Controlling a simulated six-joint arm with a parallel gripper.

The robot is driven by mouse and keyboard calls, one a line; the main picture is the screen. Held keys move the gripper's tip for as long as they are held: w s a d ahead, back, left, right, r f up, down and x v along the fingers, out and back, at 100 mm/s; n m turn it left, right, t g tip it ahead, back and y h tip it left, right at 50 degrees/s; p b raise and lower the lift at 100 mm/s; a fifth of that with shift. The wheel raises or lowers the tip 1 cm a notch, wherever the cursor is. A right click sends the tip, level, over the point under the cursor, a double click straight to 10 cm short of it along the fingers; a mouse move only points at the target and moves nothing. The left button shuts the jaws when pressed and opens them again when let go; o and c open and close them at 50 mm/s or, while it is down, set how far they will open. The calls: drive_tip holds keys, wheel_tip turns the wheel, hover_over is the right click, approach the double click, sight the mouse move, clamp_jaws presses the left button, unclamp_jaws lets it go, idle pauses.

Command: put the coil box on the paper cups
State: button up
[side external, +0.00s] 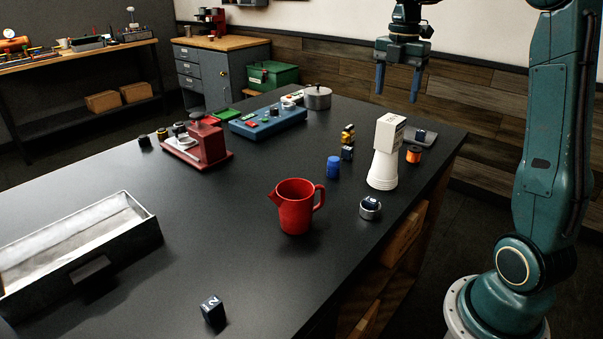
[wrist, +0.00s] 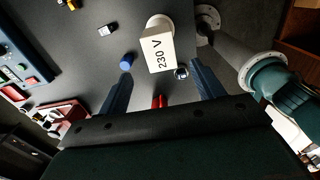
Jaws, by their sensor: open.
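The coil box, a white block (side external: 389,130) marked "230 V" in the wrist view (wrist: 158,52), sits on top of the paper cups (side external: 382,172). The cups are a white upside-down stack near the table's right edge, and part of them shows behind the box in the wrist view (wrist: 156,20). The box looks roughly level in the side view. My gripper (side external: 397,88) is open and empty above the box, clear of it. In the wrist view its two fingers (wrist: 160,75) stand apart with nothing held between them.
A red jug (side external: 296,206), a blue cylinder (side external: 333,168), a small metal cup (side external: 370,209) and an orange-black spool (side external: 413,155) stand around the cups. A red machine (side external: 205,145) and a blue panel (side external: 268,121) are further left. An open tray (side external: 92,266) lies front left.

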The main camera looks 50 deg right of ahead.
drive_tip(key=shift+r, duration=0.3)
drive_tip(key=shift+a, duration=0.15)
idle(0.3)
drive_tip(key=shift+a+r, duration=0.1)
drive_tip(key=shift+a, duration=0.1)
drive_tip(key=s+a+f+m+t, duration=0.2)
drive_tip(key=s+a+m, duration=0.6)
drive_tip(key=a, duration=0.3)
drive_tip(key=s+a+f+m+t, duration=0.2)
drive_tip(key=s+a+m+t, duration=0.1)
drive_tip(key=s+a+m, duration=0.6)
drive_tip(key=shift+a+f+m+t, duration=0.35)
drive_tip(key=shift+a+m, duration=0.15)
drive_tip(key=shift+a, duration=0.65)
